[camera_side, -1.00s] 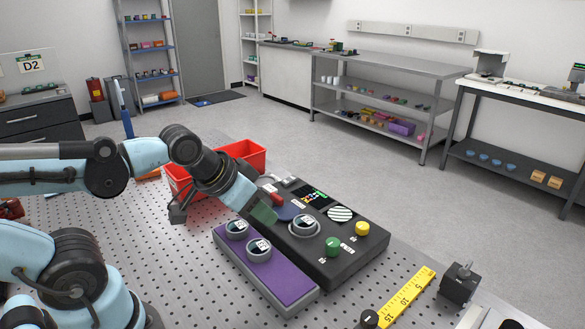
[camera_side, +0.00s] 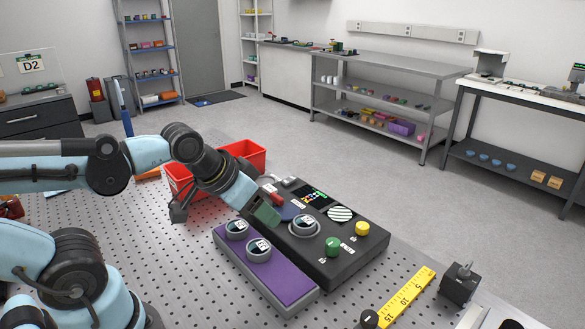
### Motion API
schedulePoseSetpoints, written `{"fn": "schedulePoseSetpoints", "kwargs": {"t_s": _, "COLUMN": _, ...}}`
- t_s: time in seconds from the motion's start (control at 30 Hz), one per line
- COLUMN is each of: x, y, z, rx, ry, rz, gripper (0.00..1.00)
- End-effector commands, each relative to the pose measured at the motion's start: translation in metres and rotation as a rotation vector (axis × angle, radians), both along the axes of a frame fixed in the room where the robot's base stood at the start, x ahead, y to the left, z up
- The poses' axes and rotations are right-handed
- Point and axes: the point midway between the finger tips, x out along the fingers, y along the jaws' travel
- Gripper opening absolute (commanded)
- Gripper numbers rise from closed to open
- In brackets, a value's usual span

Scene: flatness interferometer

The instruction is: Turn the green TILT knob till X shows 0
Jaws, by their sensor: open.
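The green knob (camera_side: 333,246) stands on the front right part of the black instrument (camera_side: 345,270). A yellow knob (camera_side: 362,229) stands behind it to the right. The instrument's top also bears a round white-ringed part (camera_side: 304,225), a striped round display (camera_side: 340,214) and a dark screen (camera_side: 314,196) with coloured marks. The figures on the screen are too small to read. My gripper (camera_side: 268,218) is above the instrument's left part, apart from the green knob and to its upper left. It is open, and I see nothing between its jaws.
A purple-topped tray (camera_side: 290,281) with two round pieces (camera_side: 237,229) lies along the instrument's front left side. A red bin (camera_side: 247,152) stands behind my arm. A yellow ruler (camera_side: 408,297) and a dark block (camera_side: 459,283) lie to the right on the perforated table.

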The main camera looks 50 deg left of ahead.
Motion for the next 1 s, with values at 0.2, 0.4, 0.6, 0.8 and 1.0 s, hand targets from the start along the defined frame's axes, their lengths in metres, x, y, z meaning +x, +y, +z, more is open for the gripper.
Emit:
{"fn": "schedulePoseSetpoints", "kwargs": {"t_s": 0.2, "x": 0.02, "y": -0.012, "z": 0.019, "rx": -0.056, "ry": 0.106, "rz": 0.057, "gripper": 0.57}}
{"fn": "schedulePoseSetpoints", "kwargs": {"t_s": 0.4, "x": 0.05, "y": -0.031, "z": 0.035, "rx": -0.114, "ry": 0.265, "rz": 0.16, "gripper": 0.57}}
{"fn": "schedulePoseSetpoints", "kwargs": {"t_s": 0.6, "x": 0.081, "y": -0.054, "z": 0.041, "rx": -0.141, "ry": 0.42, "rz": 0.278, "gripper": 0.57}}
{"fn": "schedulePoseSetpoints", "kwargs": {"t_s": 0.8, "x": 0.105, "y": -0.075, "z": 0.038, "rx": -0.137, "ry": 0.542, "rz": 0.388, "gripper": 0.57}}
{"fn": "schedulePoseSetpoints", "kwargs": {"t_s": 1.0, "x": 0.115, "y": -0.085, "z": 0.034, "rx": -0.128, "ry": 0.6, "rz": 0.448, "gripper": 0.57}}
